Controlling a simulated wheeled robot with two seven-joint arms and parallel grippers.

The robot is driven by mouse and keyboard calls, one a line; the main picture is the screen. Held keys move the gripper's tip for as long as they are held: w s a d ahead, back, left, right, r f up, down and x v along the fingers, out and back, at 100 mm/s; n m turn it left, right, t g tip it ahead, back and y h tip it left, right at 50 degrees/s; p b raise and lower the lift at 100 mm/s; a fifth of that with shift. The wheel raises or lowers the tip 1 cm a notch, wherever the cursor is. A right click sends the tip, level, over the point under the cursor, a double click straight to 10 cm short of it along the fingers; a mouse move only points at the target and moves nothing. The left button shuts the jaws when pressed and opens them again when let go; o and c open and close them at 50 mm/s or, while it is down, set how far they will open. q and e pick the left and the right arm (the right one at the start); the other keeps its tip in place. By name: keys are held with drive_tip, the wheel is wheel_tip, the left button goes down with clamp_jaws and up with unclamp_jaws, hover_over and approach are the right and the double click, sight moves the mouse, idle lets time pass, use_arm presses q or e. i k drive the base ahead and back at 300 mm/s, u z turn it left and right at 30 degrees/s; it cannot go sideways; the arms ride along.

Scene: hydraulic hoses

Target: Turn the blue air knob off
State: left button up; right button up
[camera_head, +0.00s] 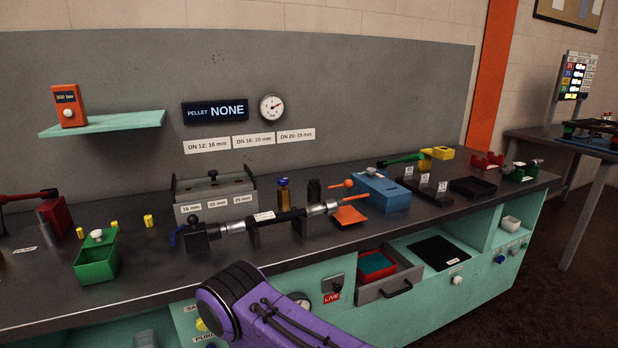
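A small blue knob (500,259) sits on the green bench front at the right, below the open compartment. It is too small to tell which way it is turned, and I cannot read a label that marks it as the air knob. A blue lever (174,236) also shows at the left end of the hose assembly on the bench top. A purple arm link of mine crosses the lower middle, in front of the bench face. Neither gripper shows, and the arm hides part of the front panel.
The dark bench top (130,285) holds a green box (97,262), a grey block (213,197) and a blue box (382,190). An open drawer (385,288) juts from the front beside a red LIVE label (332,297).

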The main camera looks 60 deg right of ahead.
sight(283, 182)
drive_tip(key=z, duration=1.75)
